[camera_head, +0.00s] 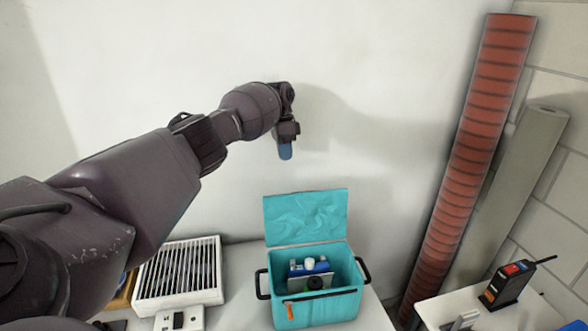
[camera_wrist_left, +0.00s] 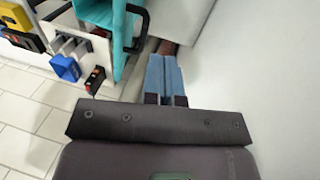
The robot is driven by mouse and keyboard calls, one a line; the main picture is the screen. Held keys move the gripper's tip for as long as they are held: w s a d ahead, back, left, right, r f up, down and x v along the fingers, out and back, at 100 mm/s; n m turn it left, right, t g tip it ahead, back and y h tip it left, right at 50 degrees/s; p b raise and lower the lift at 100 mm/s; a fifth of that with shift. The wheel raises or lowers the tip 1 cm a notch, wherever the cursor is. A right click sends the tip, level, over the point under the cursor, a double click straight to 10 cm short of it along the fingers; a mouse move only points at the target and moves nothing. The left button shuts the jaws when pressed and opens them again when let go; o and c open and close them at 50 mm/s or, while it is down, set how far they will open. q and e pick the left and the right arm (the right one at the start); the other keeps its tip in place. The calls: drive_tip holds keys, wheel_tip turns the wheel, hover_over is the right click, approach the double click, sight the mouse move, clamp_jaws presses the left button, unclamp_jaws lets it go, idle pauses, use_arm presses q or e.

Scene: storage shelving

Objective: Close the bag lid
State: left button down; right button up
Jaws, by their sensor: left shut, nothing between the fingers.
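The turquoise bag (camera_head: 318,305) stands on a white surface in the head view, with its lid (camera_head: 306,217) raised upright at the back. Inside the bag are blue and white items (camera_head: 309,267), and a black handle is at each side. My left gripper (camera_head: 285,152) is above and behind the lid, close to the wall, pointing down and apart from the bag. Its blue fingers (camera_wrist_left: 164,78) are together and empty in the left wrist view. Part of the turquoise bag (camera_wrist_left: 121,35) also shows there, at the upper left. My right gripper is not in view.
A white slatted box (camera_head: 180,275) stands left of the bag. A tall red ribbed tube (camera_head: 470,160) and a grey roll (camera_head: 515,190) lean at the right. A black radio-like device (camera_head: 506,285) stands on a white surface at the lower right.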

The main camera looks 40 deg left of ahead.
use_arm(q)
drive_tip(key=b+x, duration=0.5)
drive_tip(key=x, duration=0.4)
drive_tip(key=shift+s+f, duration=0.25)
drive_tip(key=shift+s, duration=0.1)
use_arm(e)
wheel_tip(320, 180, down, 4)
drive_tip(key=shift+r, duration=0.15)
use_arm(q)
drive_tip(key=shift+d, duration=0.15)
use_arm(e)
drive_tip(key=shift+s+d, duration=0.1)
